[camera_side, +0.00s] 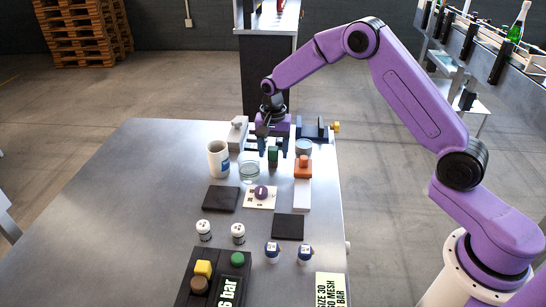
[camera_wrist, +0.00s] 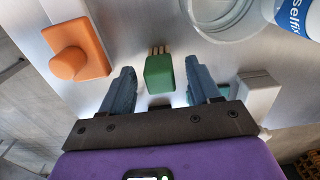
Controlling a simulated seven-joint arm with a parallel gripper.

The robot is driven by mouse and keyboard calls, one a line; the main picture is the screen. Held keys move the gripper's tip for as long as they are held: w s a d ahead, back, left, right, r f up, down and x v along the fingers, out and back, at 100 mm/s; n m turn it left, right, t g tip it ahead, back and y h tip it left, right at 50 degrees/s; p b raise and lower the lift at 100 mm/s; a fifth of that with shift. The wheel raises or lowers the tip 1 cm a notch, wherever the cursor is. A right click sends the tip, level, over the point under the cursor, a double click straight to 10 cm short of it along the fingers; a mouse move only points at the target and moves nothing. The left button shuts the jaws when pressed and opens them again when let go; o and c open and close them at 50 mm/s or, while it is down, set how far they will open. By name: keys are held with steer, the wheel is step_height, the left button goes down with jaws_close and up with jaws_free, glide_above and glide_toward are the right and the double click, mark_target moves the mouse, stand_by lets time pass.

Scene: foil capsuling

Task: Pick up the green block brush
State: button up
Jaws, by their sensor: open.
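The green block brush (camera_wrist: 159,74) stands between my two fingers in the wrist view, with a small gap on each side. Its tan bristle tufts show at the end away from my palm. In the side view the brush (camera_side: 273,156) is a small dark green block on the metal table, just under my gripper (camera_side: 268,146). In the wrist view my gripper (camera_wrist: 159,70) is open, with one blue-grey finger on either side of the brush and nothing held. Whether the fingertips are level with the brush is hard to tell.
An orange knobbed block (camera_side: 303,168) sits right of the brush. A glass beaker (camera_side: 249,170) and a white cup (camera_side: 218,160) stand to the left. A grey block (camera_side: 237,133) and a dark blue block (camera_side: 312,130) lie behind. The table's left side (camera_side: 120,220) is clear.

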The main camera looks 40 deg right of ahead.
step_height(320, 180, down, 2)
steer(key=shift+f, duration=0.1)
steer(key=c, duration=1)
steer(key=shift+c, duration=0.3)
steer(key=shift+r, duration=0.2)
